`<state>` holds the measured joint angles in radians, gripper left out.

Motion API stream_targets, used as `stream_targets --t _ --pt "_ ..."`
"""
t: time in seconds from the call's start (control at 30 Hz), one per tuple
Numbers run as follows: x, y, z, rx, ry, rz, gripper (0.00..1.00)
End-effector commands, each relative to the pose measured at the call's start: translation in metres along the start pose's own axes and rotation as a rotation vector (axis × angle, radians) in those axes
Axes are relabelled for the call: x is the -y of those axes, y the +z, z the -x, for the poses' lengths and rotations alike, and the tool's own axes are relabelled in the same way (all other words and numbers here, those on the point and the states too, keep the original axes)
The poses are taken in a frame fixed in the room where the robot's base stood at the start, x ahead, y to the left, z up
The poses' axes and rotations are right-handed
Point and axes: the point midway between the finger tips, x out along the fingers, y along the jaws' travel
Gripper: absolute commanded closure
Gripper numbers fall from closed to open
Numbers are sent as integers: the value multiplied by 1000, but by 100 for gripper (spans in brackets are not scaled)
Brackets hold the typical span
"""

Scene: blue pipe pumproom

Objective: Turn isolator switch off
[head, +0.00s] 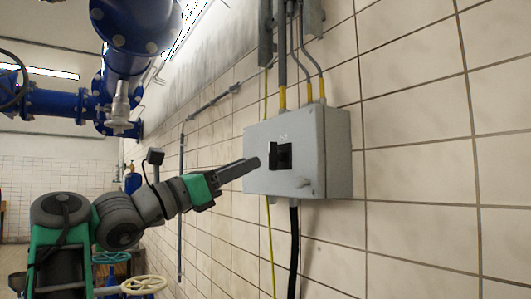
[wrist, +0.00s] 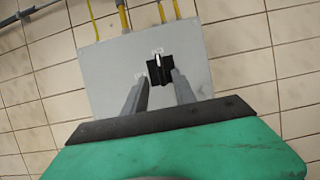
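The isolator switch is a black rotary handle (head: 280,156) on the front of a grey wall box (head: 308,128). In the wrist view the black switch (wrist: 158,70) has a light pointer mark toward the top, near a small label. My gripper (head: 257,162) is in front of the box, just left of the switch in the head view. In the wrist view its two fingers (wrist: 156,80) are apart, one at the lower left and one at the lower right of the switch. Nothing is between them; I cannot tell whether they touch the handle.
Conduits with yellow ends (head: 309,92) enter the top of the box. A black cable (head: 294,240) and a yellow-green wire hang below it. Blue pipes (head: 135,30) run at upper left. A cream handwheel (head: 144,284) is low left. The tiled wall right of the box is clear.

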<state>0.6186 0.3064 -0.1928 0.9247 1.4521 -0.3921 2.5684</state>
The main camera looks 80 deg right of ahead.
Motion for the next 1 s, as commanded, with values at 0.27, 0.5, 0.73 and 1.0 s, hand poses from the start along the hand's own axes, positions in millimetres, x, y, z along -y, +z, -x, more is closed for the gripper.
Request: stream_targets --t 0.27,0.5,0.73,1.0 --pt "1 11 -41 -1 1 6 67" --pt "1 2 -65 -2 2 3 67" --pt "0 0 -67 -2 5 2 67" --pt "0 0 -67 -2 5 2 85"
